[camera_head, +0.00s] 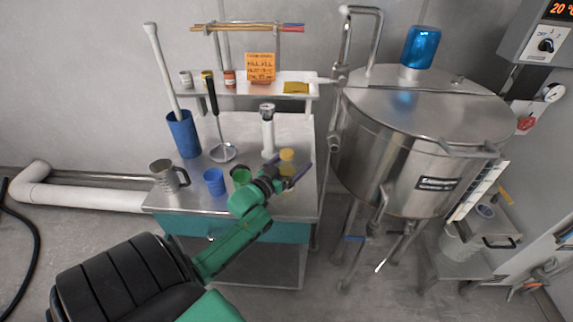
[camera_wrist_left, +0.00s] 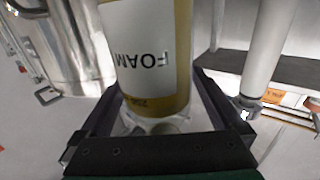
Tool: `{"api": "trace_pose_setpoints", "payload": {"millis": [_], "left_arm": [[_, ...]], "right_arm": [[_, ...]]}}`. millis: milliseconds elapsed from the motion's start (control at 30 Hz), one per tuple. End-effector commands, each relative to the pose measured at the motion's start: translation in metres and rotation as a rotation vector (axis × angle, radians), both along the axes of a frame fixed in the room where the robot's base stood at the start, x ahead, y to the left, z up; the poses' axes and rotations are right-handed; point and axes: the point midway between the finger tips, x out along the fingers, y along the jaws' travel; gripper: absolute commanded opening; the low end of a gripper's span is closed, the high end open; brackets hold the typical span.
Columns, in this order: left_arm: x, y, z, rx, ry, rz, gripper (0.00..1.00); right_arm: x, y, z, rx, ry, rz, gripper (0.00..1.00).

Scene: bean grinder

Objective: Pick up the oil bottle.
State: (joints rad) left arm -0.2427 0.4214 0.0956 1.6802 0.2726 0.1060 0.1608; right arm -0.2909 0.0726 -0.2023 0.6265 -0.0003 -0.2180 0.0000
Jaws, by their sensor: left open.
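A yellow bottle with a white label (camera_wrist_left: 147,45) fills the middle of the left wrist view. The visible label reads "FOAM", upside down in that view. In the head view the bottle (camera_head: 287,156) stands near the right front of the metal cart, partly hidden by my gripper. My left gripper (camera_head: 291,175) is open, with its fingers on either side of the bottle. In the left wrist view the gripper (camera_wrist_left: 160,98) shows its two dark fingers flanking the bottle; I cannot tell if they touch it. My right gripper is not in view.
The metal cart (camera_head: 290,127) also holds a white-handled tool (camera_head: 268,133), a blue cup (camera_head: 214,182), a green cup (camera_head: 240,175), a metal mug (camera_head: 163,176) and a tall blue container (camera_head: 184,136). A large steel tank (camera_head: 400,150) stands close on the right.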

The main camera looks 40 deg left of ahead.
Motion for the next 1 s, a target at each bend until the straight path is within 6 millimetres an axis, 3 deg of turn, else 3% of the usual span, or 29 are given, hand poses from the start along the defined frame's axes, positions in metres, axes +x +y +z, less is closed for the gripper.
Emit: {"api": "trace_pose_setpoints", "payload": {"millis": [167, 267, 433, 467, 767, 867, 1000], "left_arm": [[0.001, 0.0, -0.001, 0.001, 0.001, 0.0, 1.0], [0.001, 0.0, -0.001, 0.001, 0.001, 0.0, 0.69], [0.001, 0.0, -0.001, 0.0, 0.001, 0.0, 0.04], [0.001, 0.0, 0.0, 0.001, -0.001, 0.0, 0.0], [0.001, 0.0, 0.005, 0.001, -0.001, -0.001, 0.0], [0.001, 0.0, 0.017, 0.002, -0.003, -0.002, 0.0], [0.001, 0.0, 0.056, 0.006, -0.006, -0.003, 0.0]], "right_arm": [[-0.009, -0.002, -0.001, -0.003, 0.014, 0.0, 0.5], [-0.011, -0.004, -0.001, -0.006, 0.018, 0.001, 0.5], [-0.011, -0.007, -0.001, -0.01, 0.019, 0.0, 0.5], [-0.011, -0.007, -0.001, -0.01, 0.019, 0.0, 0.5], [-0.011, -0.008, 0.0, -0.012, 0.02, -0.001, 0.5], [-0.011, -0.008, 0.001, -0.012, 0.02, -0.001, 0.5], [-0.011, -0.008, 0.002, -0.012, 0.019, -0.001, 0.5]]}}
